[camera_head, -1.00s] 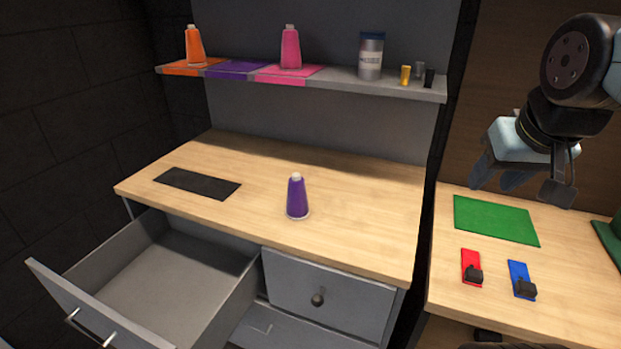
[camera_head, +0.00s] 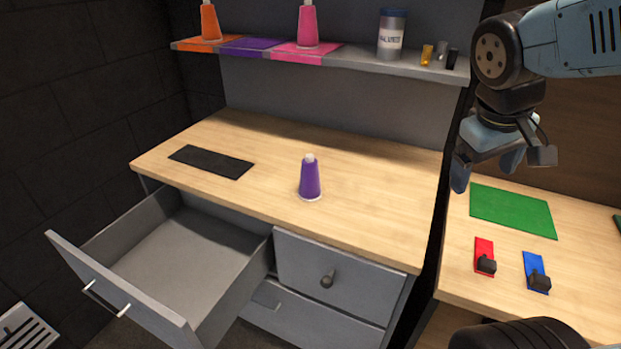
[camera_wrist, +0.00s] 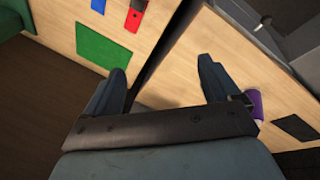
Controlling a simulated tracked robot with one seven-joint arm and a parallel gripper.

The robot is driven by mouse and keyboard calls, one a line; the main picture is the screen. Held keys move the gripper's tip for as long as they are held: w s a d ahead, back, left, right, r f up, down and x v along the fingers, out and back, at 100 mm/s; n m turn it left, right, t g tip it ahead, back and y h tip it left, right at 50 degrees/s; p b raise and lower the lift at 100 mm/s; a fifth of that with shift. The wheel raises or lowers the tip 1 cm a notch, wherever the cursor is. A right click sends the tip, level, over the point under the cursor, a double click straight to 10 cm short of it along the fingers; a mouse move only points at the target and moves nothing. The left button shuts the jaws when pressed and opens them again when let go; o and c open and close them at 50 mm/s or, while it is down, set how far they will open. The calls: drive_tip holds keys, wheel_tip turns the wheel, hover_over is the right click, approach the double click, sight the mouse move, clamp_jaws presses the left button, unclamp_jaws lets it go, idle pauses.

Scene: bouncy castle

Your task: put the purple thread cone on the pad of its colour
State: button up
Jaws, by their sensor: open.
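The purple thread cone (camera_head: 310,178) stands upright on the wooden desk top, right of the black mat. It also shows at the right of the wrist view (camera_wrist: 254,103), partly hidden behind a finger. The purple pad (camera_head: 250,46) lies bare on the shelf, between the orange pad (camera_head: 190,44) and the pink pad (camera_head: 300,56). An orange cone (camera_head: 210,22) and a pink cone (camera_head: 308,24) stand on those pads. My gripper (camera_head: 488,172) is open and empty, up and to the right of the purple cone, near the gap between the desks.
A can (camera_head: 391,36) and several small cylinders stand at the shelf's right. A black mat (camera_head: 212,161) lies on the desk (camera_head: 250,140). The left drawer (camera_head: 170,270) is open. The right desk holds a green mat (camera_head: 512,210) and red and blue items. Desk around the cone is clear.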

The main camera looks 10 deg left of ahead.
drive_tip(key=w+a+f+n+h, duration=0.4)
drive_tip(key=w+f+n+h, duration=0.15)
drive_tip(key=w+n, duration=0.2)
drive_tip(key=n+t+y, duration=0.2)
drive_tip(key=n+t, duration=1.2)
drive_tip(key=n, duration=0.7)
approach(304, 179)
drive_tip(key=shift+w+d+f, duration=0.1)
drive_tip(key=shift+w+f, duration=0.1)
drive_tip(key=shift+w, duration=0.25)
drive_tip(key=x, duration=0.8)
drive_tip(key=shift+w+d+r, duration=0.1)
drive_tip(key=shift+r, duration=0.05)
drive_tip(key=shift+d+x, duration=0.1)
drive_tip(key=shift+x, duration=1.2)
drive_tip(key=shift+d+x, duration=0.15)
drive_tip(key=shift+x, duration=1.15)
drive_tip(key=c, duration=1.3)
drive_tip(key=shift+r, duration=0.2)
